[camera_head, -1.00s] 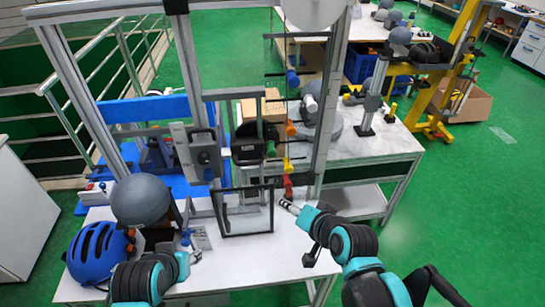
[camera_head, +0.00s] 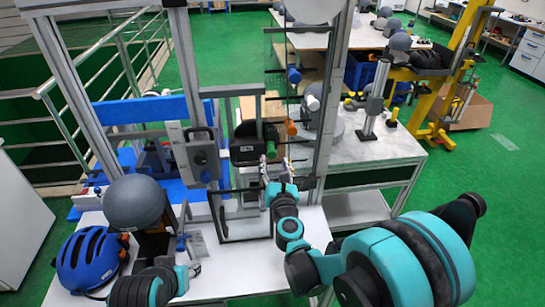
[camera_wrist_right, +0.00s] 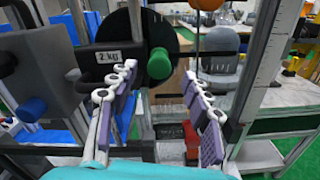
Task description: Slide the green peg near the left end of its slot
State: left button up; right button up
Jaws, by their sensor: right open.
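The green peg (camera_head: 271,150) sticks out in front of a black disc (camera_head: 252,141) on the drop tower. In the right wrist view the green peg (camera_wrist_right: 160,64) has a round end and appears between my fingertips. My right gripper (camera_head: 285,166) is just below and right of the peg in the head view.
An orange knob (camera_head: 291,127) is right of the peg and also shows in the wrist view (camera_wrist_right: 215,40). A grey box (camera_head: 193,156) hangs left of the disc. Tower posts (camera_head: 325,110) stand close by. A blue helmet (camera_head: 90,258) lies at the bench's left.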

aim_at(273, 155)
jog(key=w+b, duration=0.1)
jog(key=w, duration=0.3)
jog(key=shift+w+a, duration=0.15)
jog(key=shift+w, duration=0.25)
grip_shut()
